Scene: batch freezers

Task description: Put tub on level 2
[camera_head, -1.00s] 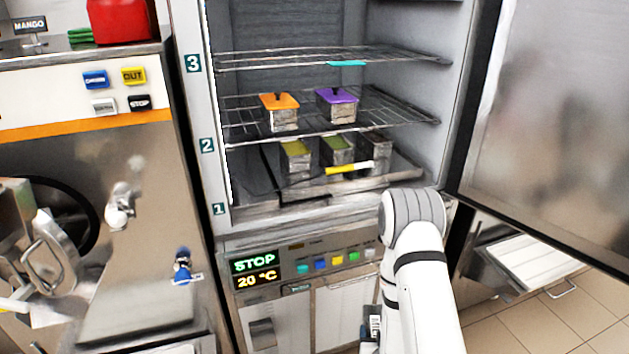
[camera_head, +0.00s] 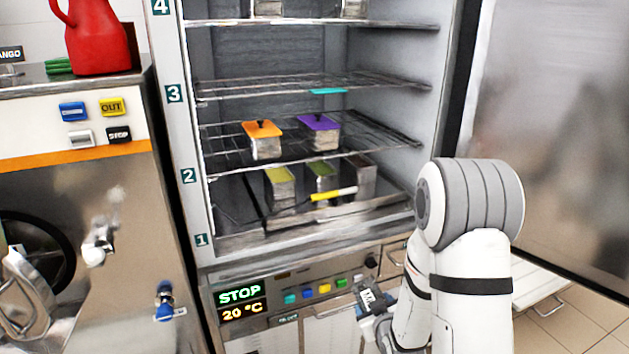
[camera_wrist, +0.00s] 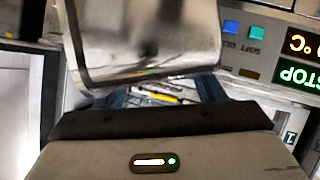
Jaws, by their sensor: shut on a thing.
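A metal tub (camera_wrist: 145,40) fills the upper middle of the wrist view, with my gripper (camera_wrist: 165,92) shut on it. In the head view my gripper (camera_head: 375,300) is low, in front of the freezer's control panel and below the shelves; the tub cannot be made out there. Level 2, beside its number plate (camera_head: 188,175), is a wire shelf (camera_head: 225,157). It holds an orange-lidded tub (camera_head: 263,142) at left and a purple-lidded tub (camera_head: 319,130) right of it. Its front left and right end look bare.
Level 1 below holds several open tubs (camera_head: 281,188) and a yellow-handled tool (camera_head: 333,194). Level 3 (camera_head: 290,85) is close above, with a turquoise strip (camera_head: 328,91). The freezer door (camera_head: 550,130) stands open at right. A machine (camera_head: 70,110) stands at left.

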